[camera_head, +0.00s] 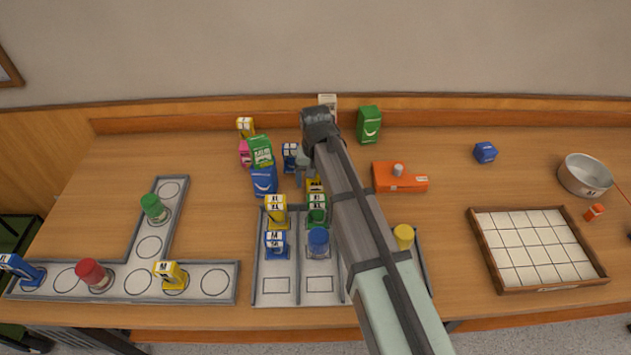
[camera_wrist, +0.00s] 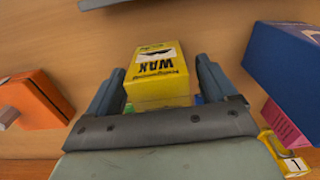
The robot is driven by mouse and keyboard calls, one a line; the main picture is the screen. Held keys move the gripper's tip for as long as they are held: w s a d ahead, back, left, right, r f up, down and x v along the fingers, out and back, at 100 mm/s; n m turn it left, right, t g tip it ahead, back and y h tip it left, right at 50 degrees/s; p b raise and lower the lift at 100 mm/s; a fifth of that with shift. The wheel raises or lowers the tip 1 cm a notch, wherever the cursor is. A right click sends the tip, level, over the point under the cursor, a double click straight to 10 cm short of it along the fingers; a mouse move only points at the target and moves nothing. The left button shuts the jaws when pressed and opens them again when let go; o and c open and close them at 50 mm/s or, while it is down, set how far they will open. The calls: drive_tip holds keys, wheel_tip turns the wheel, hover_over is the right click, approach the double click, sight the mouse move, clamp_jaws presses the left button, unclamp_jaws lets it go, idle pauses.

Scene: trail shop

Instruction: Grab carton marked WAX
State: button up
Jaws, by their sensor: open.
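The yellow carton marked WAX (camera_wrist: 158,72) stands between the two fingers of my gripper (camera_wrist: 157,85) in the wrist view, its label upside down there. My gripper is open, with a finger on each side of the carton; I cannot tell whether either finger touches it. In the head view my gripper (camera_head: 306,172) is over the middle of the table, and only a small yellow part of the carton (camera_head: 315,185) shows beside my arm. The rest of it is hidden.
A blue carton (camera_head: 264,183) and a green one (camera_head: 260,151) stand close on the left. An orange box (camera_head: 399,177) lies to the right. A grey sectioned tray (camera_head: 274,287) with several pieces is in front. Table beyond the orange box is mostly clear.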

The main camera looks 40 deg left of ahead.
drive_tip(key=shift+c, duration=0.5)
drive_tip(key=c, duration=1)
drive_tip(key=shift+r, duration=0.1)
